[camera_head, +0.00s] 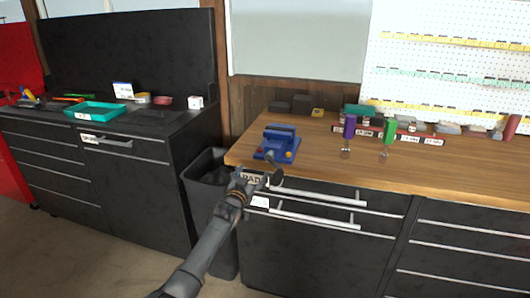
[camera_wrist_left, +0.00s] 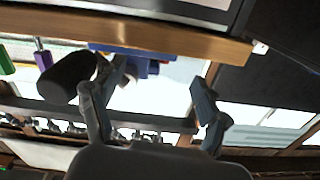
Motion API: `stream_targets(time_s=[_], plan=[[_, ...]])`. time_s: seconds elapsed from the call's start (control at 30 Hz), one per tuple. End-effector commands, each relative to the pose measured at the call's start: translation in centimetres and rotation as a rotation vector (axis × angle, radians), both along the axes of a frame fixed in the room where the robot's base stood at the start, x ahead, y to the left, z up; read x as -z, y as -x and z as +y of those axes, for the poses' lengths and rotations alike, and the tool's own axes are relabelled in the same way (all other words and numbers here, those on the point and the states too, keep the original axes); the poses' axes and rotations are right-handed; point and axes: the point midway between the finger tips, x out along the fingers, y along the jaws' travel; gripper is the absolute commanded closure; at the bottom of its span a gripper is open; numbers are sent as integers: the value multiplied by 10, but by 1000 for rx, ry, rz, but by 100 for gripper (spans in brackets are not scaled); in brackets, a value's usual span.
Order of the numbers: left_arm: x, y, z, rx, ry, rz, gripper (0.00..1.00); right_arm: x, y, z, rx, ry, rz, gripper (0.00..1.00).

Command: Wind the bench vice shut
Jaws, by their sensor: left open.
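A blue bench vice (camera_head: 277,143) stands on the front left part of the wooden bench top. Part of its blue body (camera_wrist_left: 140,66) also shows in the left wrist view, which looks upside down. My left gripper (camera_head: 262,181) is just in front of the bench edge, below the vice. In the left wrist view my left gripper (camera_wrist_left: 157,76) has its fingers wide apart, with nothing held between them. A dark rounded knob (camera_wrist_left: 68,76), seemingly the vice's handle, lies beside one finger, outside the gap; I cannot tell whether they touch. My right gripper is out of view.
The wooden bench (camera_head: 440,172) has drawers with long bar handles (camera_head: 318,191) under its edge. Purple-handled (camera_head: 349,127) and green-handled (camera_head: 389,131) tools stand right of the vice. A dark bin (camera_head: 205,170) is left of the bench. A teal tray (camera_head: 95,111) lies on the left cabinet.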

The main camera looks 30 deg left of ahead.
Motion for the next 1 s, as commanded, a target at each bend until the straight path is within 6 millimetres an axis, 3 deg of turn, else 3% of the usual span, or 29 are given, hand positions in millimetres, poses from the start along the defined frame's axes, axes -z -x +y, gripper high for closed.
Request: stream_targets(time_s=[0.27,1.0], plan=[[-2,6,-2,1,1,2,25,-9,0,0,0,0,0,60],[-3,78,-19,1,0,1,25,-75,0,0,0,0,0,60]])
